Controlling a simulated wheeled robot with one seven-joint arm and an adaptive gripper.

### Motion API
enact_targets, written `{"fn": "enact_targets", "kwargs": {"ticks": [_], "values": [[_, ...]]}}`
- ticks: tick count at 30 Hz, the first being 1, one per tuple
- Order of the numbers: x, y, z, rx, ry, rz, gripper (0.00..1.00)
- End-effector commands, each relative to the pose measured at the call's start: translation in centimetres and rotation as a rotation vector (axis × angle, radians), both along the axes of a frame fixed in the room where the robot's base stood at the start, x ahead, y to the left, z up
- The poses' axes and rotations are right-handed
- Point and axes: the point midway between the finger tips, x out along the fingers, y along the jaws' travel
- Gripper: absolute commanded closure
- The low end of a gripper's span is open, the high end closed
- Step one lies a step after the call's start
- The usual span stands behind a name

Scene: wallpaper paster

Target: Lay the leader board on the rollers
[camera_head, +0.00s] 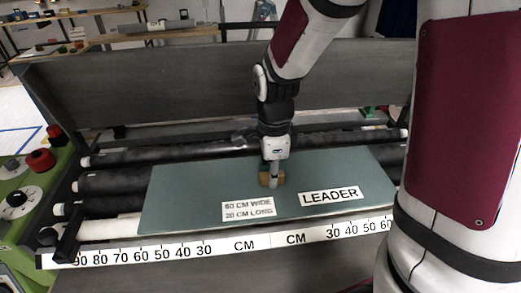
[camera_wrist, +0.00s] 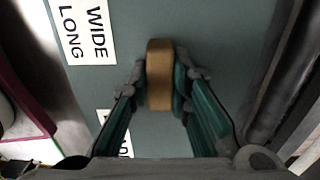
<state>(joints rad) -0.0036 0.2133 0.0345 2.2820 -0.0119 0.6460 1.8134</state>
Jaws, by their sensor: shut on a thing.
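The leader board (camera_head: 190,190) is a flat grey-green board with "LEADER" and "60 CM WIDE 20 CM LONG" labels. In the head view it lies over the dark rollers (camera_head: 125,157), its front edge near the white scale strip. The wrist view shows its surface (camera_wrist: 220,50) close below my gripper. My gripper (camera_head: 272,180) is shut on the wooden knob (camera_wrist: 160,75) in the middle of the board, with one finger on each side. Whether the board rests fully on the rollers cannot be told.
The white CM scale (camera_head: 215,247) runs along the machine's front. A green control box (camera_head: 35,205) with a red knob and dials stands at the left. A large dark panel (camera_head: 170,85) rises behind the rollers. A workbench (camera_head: 150,30) with items is further back.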

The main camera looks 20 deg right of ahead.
Motion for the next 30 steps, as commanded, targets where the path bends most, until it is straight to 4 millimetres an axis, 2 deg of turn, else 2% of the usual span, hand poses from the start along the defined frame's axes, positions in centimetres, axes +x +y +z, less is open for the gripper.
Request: {"fn": "enact_targets", "kwargs": {"ticks": [9,16,19,23,30], "values": [[7.8,-0.7,-0.9,0.0,0.0,-0.002,1.0],[12.7,-1.1,-1.3,0.0,0.0,-0.002,1.0],[13.8,-1.2,-1.4,0.001,0.0,-0.001,1.0],[14.4,-1.3,-1.5,0.0,0.0,-0.001,1.0],[14.2,-1.3,-4.3,0.001,0.004,-0.001,1.0]]}}
